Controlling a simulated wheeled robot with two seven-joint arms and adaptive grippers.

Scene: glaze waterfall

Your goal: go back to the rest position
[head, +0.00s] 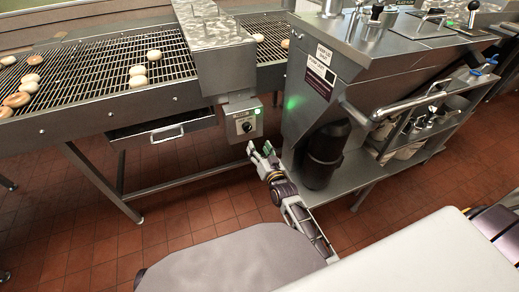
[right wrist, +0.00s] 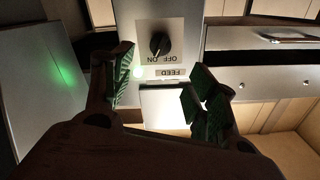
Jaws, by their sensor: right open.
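My right gripper (head: 259,151) is open and empty, just below and in front of a grey control box (head: 243,120) on the conveyor's side. In the right wrist view its fingers with green pads (right wrist: 163,78) stand apart, and nothing is between the pads. Beyond them is the box's panel (right wrist: 190,30), upside down, with a black knob (right wrist: 158,43) marked OFF and ON and a FEED label (right wrist: 170,73). The gripper looks apart from the knob. A small light on the box is lit. My left gripper is not in view.
A wire conveyor (head: 95,75) carries several dough rings and rounds (head: 138,81). A steel machine (head: 345,75) with a glowing green light and a dark cylinder (head: 326,155) stands close right of my right gripper. The tiled floor (head: 190,215) is clear below the conveyor's front.

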